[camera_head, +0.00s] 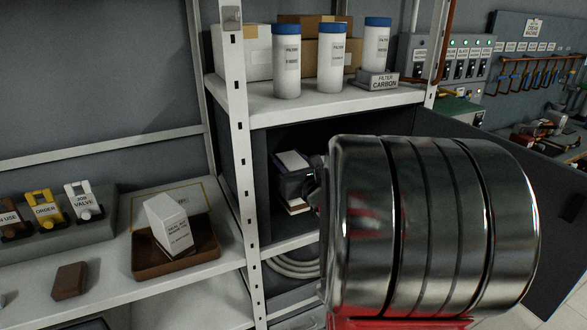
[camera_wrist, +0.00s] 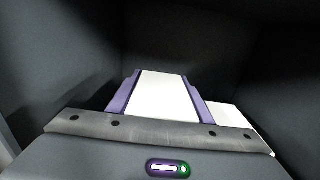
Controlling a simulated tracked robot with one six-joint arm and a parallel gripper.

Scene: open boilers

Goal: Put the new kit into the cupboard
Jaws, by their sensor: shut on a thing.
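The cupboard (camera_head: 259,165) is a dark compartment under the top shelf, with its dark door (camera_head: 545,190) swung open to the right. My gripper (camera_wrist: 160,80) is inside it, shut on a white, flat-faced kit (camera_wrist: 162,100). In the wrist view the kit sits between two purple finger-like sides. In the head view the white-topped kit (camera_head: 293,160) shows above the dark body of my gripper. Its label is not visible, and I cannot tell whether it touches the cupboard floor. My arm hides the cupboard's right part.
Another white item (camera_wrist: 232,115) lies inside to the right. The shelf above holds white bottles with blue caps (camera_head: 331,60) and cardboard boxes. A bench at left holds a brown tray (camera_head: 180,263) with a white box (camera_head: 168,225). The upright post (camera_head: 237,140) stands left of the opening.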

